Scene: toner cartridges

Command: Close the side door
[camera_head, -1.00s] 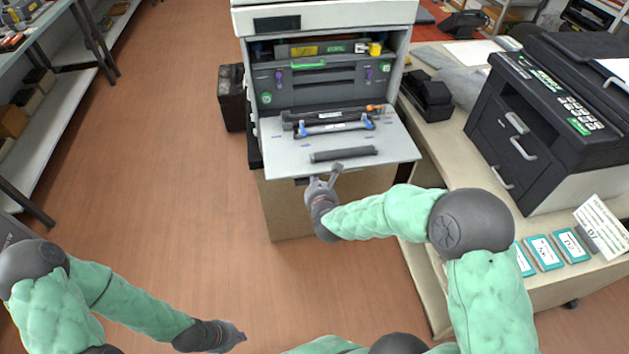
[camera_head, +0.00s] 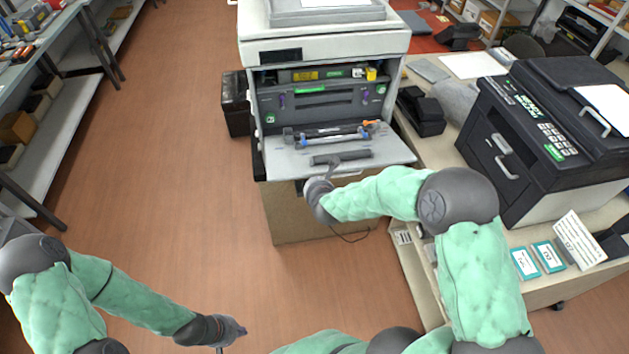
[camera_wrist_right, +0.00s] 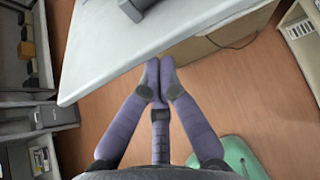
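The side door (camera_head: 382,158) of the large printer (camera_head: 335,45) is folded down flat like a shelf. A dark bar-shaped handle (camera_head: 341,158) sits on it near its front edge. In the right wrist view, the door (camera_wrist_right: 150,45) fills the upper middle. My right gripper (camera_head: 326,170) is at the door's front edge in the head view. In the wrist view its fingertips (camera_wrist_right: 159,72) are together, with nothing seen between them, close to the door edge; contact is unclear. My left gripper (camera_head: 240,332) hangs low over the floor, away from the door; its finger opening is unclear.
A toner cartridge unit (camera_head: 328,135) with blue ends lies at the door's inner side. A black printer (camera_head: 545,130) stands on the desk at right. A dark case (camera_head: 235,103) is left of the large printer. The floor (camera_head: 180,180) at left is clear.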

